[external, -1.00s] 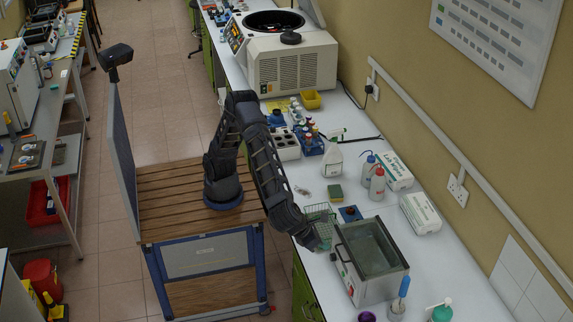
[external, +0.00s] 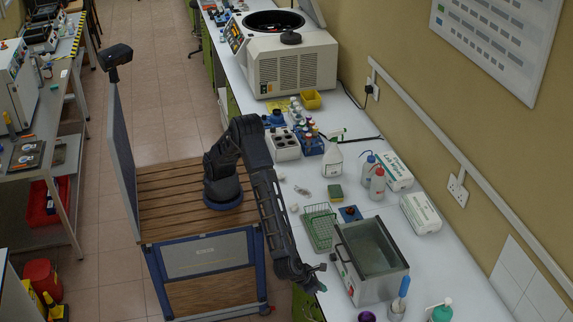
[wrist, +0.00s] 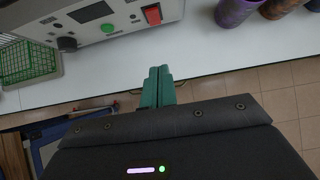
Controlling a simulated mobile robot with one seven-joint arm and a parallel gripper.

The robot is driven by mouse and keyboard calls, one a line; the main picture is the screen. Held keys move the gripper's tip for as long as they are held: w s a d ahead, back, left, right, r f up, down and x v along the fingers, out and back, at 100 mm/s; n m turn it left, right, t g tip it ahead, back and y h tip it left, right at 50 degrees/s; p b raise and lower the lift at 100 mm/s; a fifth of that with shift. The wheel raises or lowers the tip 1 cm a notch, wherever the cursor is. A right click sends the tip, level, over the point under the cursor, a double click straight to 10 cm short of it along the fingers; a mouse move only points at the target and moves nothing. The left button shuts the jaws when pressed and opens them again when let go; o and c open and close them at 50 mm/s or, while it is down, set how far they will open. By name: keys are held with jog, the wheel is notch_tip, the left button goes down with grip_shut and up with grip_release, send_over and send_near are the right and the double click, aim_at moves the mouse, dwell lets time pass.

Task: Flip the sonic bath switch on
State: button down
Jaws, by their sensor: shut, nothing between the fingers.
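The sonic bath (external: 370,262) is a metal box with an open, liquid-filled tank on the bench in the external view. Its front panel fills the top of the wrist view (wrist: 110,22). The red switch (wrist: 152,14) is at the panel's right end, beside a black knob and a green round part. Whether the switch is on or off I cannot tell. My gripper (wrist: 158,72) is shut and empty, its green fingers together, just in front of and below the switch, apart from the panel. In the external view my gripper (external: 318,278) is at the bench's front edge, left of the bath.
A green wire basket (external: 319,227) stands left of the bath. A purple container (wrist: 235,12) stands right of the panel in the wrist view. A strip of white bench (wrist: 215,62) in front of the panel is clear.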

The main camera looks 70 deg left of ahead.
aim_at(350, 292)
jog(key=x, duration=0.7)
jog(key=shift+w+f, duration=0.15)
jog(key=shift+f, duration=0.1)
jog(key=w, duration=0.1)
jog(key=w+f, duration=0.1)
jog(key=w, duration=0.1)
jog(key=shift+w, duration=0.8)
jog(key=shift+f, duration=0.1)
